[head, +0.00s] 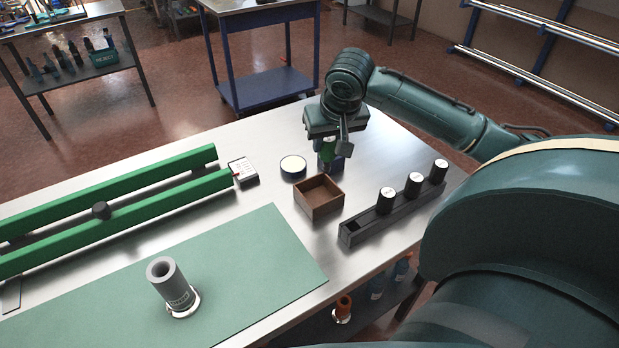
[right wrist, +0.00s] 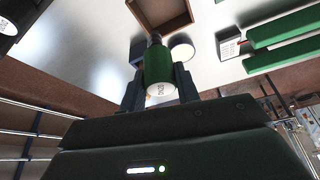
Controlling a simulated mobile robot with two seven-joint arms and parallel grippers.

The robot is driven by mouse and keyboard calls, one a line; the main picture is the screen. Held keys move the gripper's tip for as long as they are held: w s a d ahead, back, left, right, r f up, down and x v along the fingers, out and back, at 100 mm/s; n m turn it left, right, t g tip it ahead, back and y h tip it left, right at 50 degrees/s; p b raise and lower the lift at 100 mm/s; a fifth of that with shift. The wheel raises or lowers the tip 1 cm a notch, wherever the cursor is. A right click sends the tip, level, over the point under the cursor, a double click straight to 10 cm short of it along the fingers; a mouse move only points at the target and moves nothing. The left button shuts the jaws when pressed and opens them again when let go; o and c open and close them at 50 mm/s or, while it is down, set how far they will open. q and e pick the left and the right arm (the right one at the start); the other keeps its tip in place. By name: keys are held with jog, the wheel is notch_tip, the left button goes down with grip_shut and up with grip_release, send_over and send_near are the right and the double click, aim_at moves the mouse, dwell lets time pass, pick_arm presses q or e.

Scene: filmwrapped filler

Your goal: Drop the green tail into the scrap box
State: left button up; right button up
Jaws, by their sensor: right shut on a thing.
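My right gripper (head: 330,160) is shut on a green cylinder, which I take for the green tail (head: 327,149). In the right wrist view the green tail (right wrist: 158,62) sits between the two fingers (right wrist: 158,82), with a white printed end toward the camera and a dark narrower part at its far end. The open brown box (head: 318,207), which I take for the scrap box, stands on the table just in front of the gripper. It also shows at the top of the right wrist view (right wrist: 172,27). I cannot tell whether the tail is clear of the table. My left gripper is out of view.
A round pale-topped tin (head: 293,166) stands left of the gripper. A black rack (head: 380,218) with white-capped black canisters lies to the right. Green rails (head: 120,205), a small labelled box (head: 243,172) and a grey tube (head: 172,284) on a green mat (head: 250,260) are at left.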

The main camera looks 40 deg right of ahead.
aim_at(328, 160)
notch_tip(328, 160, down, 3)
jog(key=shift+s+f, duration=0.15)
jog(key=shift+f, duration=0.85)
jog(key=o, duration=1.2)
jog(key=shift+o, duration=0.2)
jog(key=v, duration=1.3)
